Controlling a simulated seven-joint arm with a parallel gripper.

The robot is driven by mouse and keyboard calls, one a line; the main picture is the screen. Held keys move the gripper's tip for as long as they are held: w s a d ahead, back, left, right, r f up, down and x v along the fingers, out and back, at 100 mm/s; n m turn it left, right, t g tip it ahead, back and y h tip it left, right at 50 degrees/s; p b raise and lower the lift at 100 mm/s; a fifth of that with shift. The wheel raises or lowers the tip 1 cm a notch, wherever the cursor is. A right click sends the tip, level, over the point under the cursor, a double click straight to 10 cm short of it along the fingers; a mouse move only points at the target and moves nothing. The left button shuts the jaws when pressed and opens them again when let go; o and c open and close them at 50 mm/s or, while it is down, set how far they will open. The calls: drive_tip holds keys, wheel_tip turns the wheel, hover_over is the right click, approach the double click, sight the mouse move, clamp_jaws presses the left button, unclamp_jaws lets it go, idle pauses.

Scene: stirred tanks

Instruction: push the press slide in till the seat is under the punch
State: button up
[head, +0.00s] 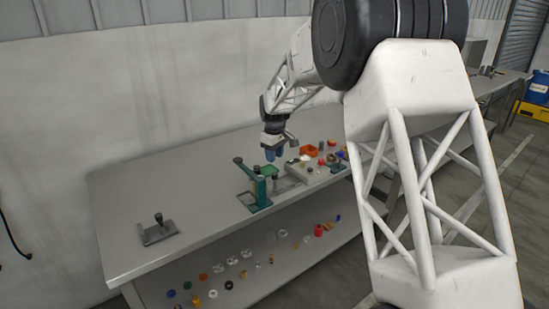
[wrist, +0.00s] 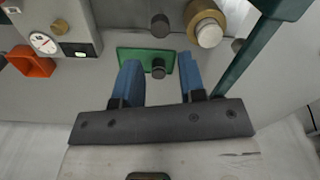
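The teal press (head: 262,190) stands on the bench in the head view, and part of its frame (wrist: 252,50) crosses the right of the wrist view. A green plate (wrist: 127,54) with a dark round knob (wrist: 158,68) lies ahead of my gripper; I cannot tell whether it is the slide. My gripper (head: 274,154) is above the bench just behind the press. Its blue fingers (wrist: 160,75) are apart, with the knob showing between them and nothing visibly held. I cannot make out the seat's place relative to the punch.
A grey box with a dial (wrist: 44,42) and an orange tray (wrist: 32,66) are at the wrist view's left. A brass ring-shaped part (wrist: 205,12) is near the right finger. Small parts crowd the bench's right; a grey fixture (head: 158,231) stands left, with clear bench between.

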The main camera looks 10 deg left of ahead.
sight(275, 173)
drive_tip(key=shift+o, duration=0.4)
drive_tip(key=shift+o, duration=1)
drive_tip(key=n, duration=0.5)
drive_tip(key=shift+n, duration=0.4)
drive_tip(key=n, duration=0.6)
drive_tip(key=shift+f, duration=3.85)
drive_tip(key=shift+c, duration=0.4)
clamp_jaws()
